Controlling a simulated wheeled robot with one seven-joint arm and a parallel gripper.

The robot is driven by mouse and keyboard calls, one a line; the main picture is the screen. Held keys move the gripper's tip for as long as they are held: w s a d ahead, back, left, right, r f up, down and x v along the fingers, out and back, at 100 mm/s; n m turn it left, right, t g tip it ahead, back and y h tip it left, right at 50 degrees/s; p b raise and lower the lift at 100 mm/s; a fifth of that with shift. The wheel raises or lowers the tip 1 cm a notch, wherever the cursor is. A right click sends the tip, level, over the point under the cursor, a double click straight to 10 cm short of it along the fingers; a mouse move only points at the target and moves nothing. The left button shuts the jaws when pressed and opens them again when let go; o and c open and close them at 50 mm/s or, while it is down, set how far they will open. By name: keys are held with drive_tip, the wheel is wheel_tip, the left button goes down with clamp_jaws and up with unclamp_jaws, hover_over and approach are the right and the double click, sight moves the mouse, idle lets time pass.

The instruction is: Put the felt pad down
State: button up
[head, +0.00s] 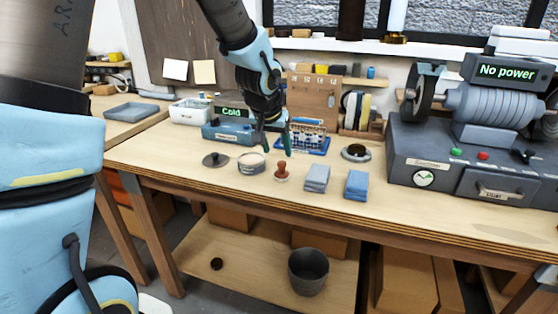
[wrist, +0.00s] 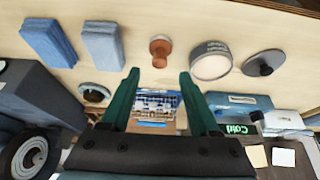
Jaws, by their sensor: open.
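No thing in view is plainly marked as the felt pad. A grey folded pad (head: 317,178) and a blue folded pad (head: 356,184) lie side by side near the bench's front; I cannot tell whether either is felt. They also show in the wrist view, grey (wrist: 103,45) and blue (wrist: 47,42). My gripper (head: 277,148) is open and points down above the bench, behind a red-brown knobbed piece (head: 281,172). In the wrist view nothing is between the fingers (wrist: 159,78), and the knobbed piece (wrist: 160,50) lies just beyond their tips.
A round tin (head: 251,163) and a dark lid with a knob (head: 215,160) stand left of the knobbed piece. A dark ring-shaped piece (head: 355,152) lies behind the pads. The blue "Cold" unit (head: 228,131) and grey "No power" machine (head: 470,150) flank the area. The front strip is clear.

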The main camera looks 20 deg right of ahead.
drive_tip(key=shift+v, duration=2.3)
drive_tip(key=w+a+f+n+y, duration=0.1)
drive_tip(key=a+f+n+y, duration=0.15)
drive_tip(key=a, duration=1.45)
drive_tip(key=s+a+f+n+g, duration=0.1)
drive_tip(key=s+a+n, duration=0.1)
drive_tip(key=a, duration=0.5)
drive_tip(key=s+a+f+n+g, duration=0.1)
drive_tip(key=s+a+n, duration=0.2)
drive_tip(key=s+a, duration=0.2)
drive_tip(key=a+y, duration=0.1)
drive_tip(key=a, duration=0.2)
drive_tip(key=shift+f, duration=0.25)
drive_tip(key=shift+s, duration=0.1)
